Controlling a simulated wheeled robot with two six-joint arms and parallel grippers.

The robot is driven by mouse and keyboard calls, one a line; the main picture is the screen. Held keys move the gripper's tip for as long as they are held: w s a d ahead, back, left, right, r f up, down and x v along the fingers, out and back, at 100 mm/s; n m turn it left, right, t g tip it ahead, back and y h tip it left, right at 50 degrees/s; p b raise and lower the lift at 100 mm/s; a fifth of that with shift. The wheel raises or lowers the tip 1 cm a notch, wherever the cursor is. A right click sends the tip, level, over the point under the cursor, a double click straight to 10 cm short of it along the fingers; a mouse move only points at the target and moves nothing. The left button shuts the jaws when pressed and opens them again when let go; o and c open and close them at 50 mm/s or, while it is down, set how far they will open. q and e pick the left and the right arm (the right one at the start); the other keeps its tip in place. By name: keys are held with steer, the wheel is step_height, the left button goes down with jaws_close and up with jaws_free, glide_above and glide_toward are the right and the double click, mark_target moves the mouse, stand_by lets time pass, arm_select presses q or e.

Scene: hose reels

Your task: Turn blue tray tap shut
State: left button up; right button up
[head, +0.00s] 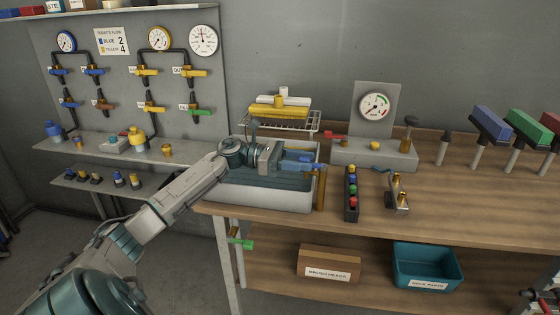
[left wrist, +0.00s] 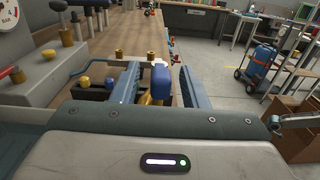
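The tray (head: 270,201) is a grey-white basin at the left end of the wooden bench. A brass post (head: 322,187) stands at its right side, with a blue tap handle (head: 313,166) at the top. My left gripper (head: 300,162) reaches over the tray from the left. In the left wrist view, the blue tap handle (left wrist: 161,82) stands between the two fingers of my left gripper (left wrist: 158,88). A narrow gap shows on each side of the handle, so the fingers are open around it. The tap's lower part is mostly hidden. My right gripper is not in view.
A block with several coloured knobs (head: 351,194) and a metal fitting (head: 397,190) stand just right of the tap. A gauge stand (head: 374,150) and a wire rack (head: 279,122) are behind. A green-handled tap (head: 241,243) sits below the bench edge.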

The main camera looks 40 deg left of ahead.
arm_select(q)
steer(key=b+v, duration=0.2)
steer(key=v, duration=0.6)
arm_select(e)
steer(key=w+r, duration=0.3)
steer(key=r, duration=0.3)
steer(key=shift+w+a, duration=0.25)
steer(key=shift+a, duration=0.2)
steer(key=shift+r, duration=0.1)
